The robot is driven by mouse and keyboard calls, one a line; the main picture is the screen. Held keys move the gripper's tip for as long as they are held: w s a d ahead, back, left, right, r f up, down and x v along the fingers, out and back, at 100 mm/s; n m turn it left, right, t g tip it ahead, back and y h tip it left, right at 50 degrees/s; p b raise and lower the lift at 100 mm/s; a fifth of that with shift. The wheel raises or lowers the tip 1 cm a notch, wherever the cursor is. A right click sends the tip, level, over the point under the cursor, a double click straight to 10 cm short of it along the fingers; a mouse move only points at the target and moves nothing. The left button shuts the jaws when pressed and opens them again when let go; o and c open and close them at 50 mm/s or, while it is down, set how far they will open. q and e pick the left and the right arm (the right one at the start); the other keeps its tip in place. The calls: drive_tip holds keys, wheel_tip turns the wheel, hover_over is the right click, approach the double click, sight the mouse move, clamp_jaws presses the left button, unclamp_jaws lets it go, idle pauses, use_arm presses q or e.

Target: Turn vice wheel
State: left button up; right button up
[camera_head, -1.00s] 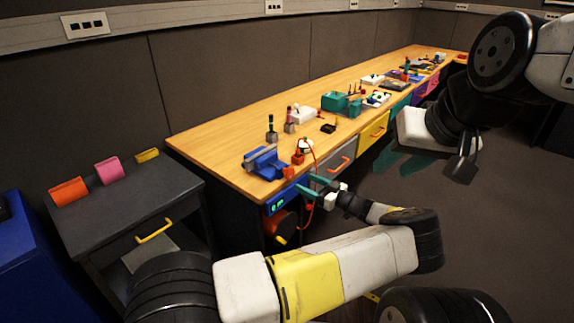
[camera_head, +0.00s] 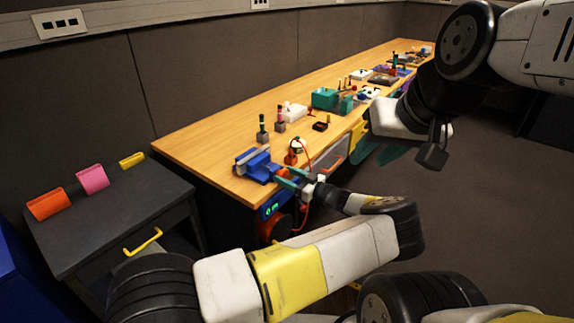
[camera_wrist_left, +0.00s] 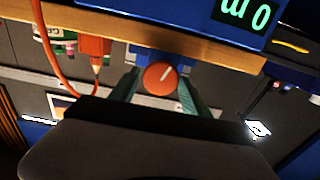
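The blue vice (camera_head: 256,168) sits at the near left corner of the wooden workbench. Its orange-red wheel (camera_wrist_left: 160,78), with a white mark on its face, shows in the left wrist view. My left gripper (camera_head: 291,178) is at the front of the vice. In the left wrist view its two teal fingers (camera_wrist_left: 160,88) are apart, one on each side of the wheel; I cannot tell whether they touch it. In the head view the fingers mostly hide the wheel. My right gripper (camera_head: 398,152) is out to the right, away from the vice, partly hidden by its arm.
An orange device with a red cable (camera_head: 291,156) stands right beside the vice. A box with a green display (camera_head: 271,210) is below the bench edge. A dark side cabinet (camera_head: 110,220) stands at the left. Several tools and boxes line the bench further back.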

use_arm(q)
drive_tip(key=c, duration=0.9)
drive_tip(key=shift+m, duration=0.4)
drive_tip(key=m, duration=0.5)
drive_tip(key=shift+w+d+m, duration=0.1)
drive_tip(key=shift+w+m, duration=0.05)
drive_tip(key=shift+m, duration=0.55)
drive_tip(key=o, duration=1.3)
